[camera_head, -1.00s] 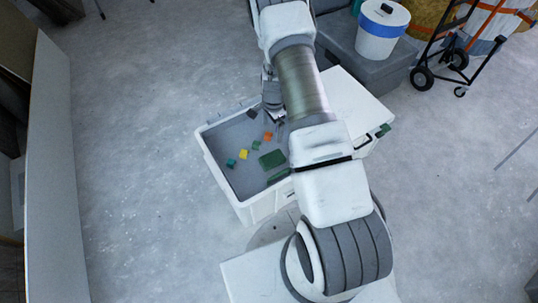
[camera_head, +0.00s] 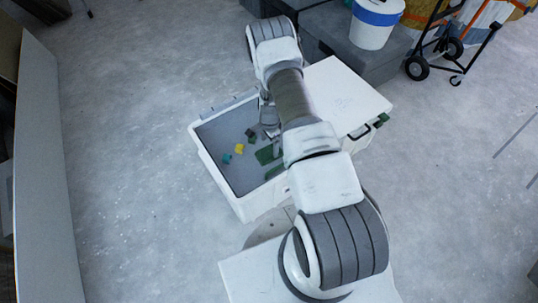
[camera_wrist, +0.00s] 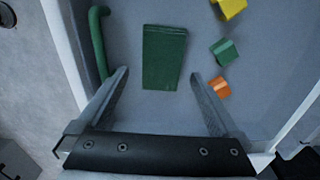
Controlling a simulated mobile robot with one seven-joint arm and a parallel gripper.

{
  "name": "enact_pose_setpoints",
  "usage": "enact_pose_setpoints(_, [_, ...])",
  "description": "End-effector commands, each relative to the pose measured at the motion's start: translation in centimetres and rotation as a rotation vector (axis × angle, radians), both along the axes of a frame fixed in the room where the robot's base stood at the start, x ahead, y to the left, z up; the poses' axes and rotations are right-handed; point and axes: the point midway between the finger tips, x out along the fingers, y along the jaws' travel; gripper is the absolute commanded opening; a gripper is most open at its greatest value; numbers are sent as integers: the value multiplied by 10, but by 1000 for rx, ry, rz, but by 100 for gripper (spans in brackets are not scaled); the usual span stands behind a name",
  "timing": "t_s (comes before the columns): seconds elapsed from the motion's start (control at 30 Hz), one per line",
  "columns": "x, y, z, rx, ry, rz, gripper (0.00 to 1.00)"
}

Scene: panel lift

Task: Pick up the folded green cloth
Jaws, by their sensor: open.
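The folded green cloth (camera_wrist: 164,58) is a dark green rectangle lying flat on the grey floor of a white-walled bin, near the middle top of the wrist view. In the head view the cloth (camera_head: 265,155) is partly hidden by my arm. My gripper (camera_wrist: 158,78) is open and empty. Its two fingers reach toward the cloth's near end, one on each side, with the cloth between their lines. I cannot tell how far above the cloth the fingertips are. In the head view my gripper (camera_head: 270,130) is over the bin, mostly covered by the arm.
The bin (camera_head: 222,190) has raised walls. A green handle-like bar (camera_wrist: 97,40) runs along its wall left of the cloth. Small yellow (camera_wrist: 232,8), green (camera_wrist: 224,50) and orange (camera_wrist: 219,87) blocks lie right of the cloth. A white lid-like panel (camera_head: 345,95) adjoins the bin.

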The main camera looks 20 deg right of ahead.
Motion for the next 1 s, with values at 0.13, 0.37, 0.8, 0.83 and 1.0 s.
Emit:
enact_pose_setpoints(0.13, [0,0,-12,1,1,1,100])
enact_pose_setpoints(0.37, [3,1,-47,1,1,0,100])
enact_pose_setpoints(0.8, [3,1,-52,0,0,0,75])
enact_pose_setpoints(0.83, [3,1,-52,0,0,0,69])
enact_pose_setpoints(1.0, [3,1,-52,0,0,0,39])
